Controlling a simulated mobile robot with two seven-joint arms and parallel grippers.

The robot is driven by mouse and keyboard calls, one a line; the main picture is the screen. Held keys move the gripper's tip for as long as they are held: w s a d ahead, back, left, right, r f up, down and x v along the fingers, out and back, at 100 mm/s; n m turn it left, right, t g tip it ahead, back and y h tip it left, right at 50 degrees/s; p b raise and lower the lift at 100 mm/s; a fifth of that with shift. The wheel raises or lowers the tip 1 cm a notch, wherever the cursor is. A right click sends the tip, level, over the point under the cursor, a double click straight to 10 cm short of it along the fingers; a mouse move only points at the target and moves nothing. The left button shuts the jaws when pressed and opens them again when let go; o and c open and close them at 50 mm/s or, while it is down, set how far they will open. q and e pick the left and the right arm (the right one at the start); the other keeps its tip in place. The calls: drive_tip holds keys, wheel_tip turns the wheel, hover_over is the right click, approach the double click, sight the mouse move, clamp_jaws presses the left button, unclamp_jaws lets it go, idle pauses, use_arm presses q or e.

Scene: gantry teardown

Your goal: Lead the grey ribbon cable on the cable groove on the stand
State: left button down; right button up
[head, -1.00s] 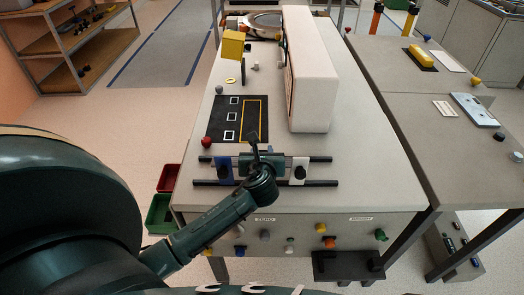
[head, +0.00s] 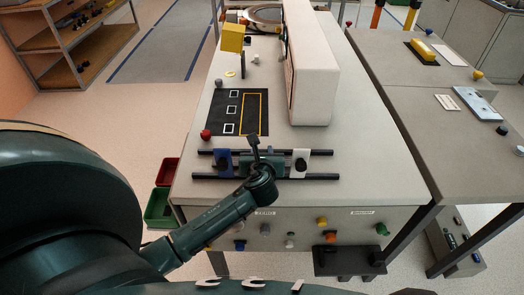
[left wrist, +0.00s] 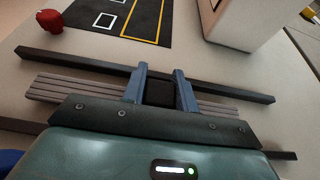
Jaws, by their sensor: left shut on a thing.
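A flat ridged grey strip that looks like the grey ribbon cable (left wrist: 70,91) lies across the left wrist view, showing on both sides of the fingers. My left gripper (head: 256,158) is over the pair of black rails (head: 318,152) at the table's near edge. In the left wrist view its two blue-grey fingers (left wrist: 161,84) are shut on a black piece (left wrist: 160,93) by the strip. I cannot tell whether that piece belongs to the cable. I cannot make out the cable groove. My right gripper is not in view.
A blue holder (head: 221,162) and a white holder (head: 300,161) stand at the rails. Beyond are a black mat (head: 218,118), a red knob (head: 205,135) and a tall white box (head: 314,80). Red (head: 167,172) and green (head: 159,208) bins stand left. The table's right front is clear.

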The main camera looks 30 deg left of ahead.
use_arm(q)
drive_tip(key=shift+f, duration=0.35)
idle(0.4)
drive_tip(key=c, duration=1)
unclamp_jaws()
drive_tip(key=p+v, duration=0.1)
drive_tip(key=v, duration=1.2)
drive_tip(key=shift+s+d, duration=0.1)
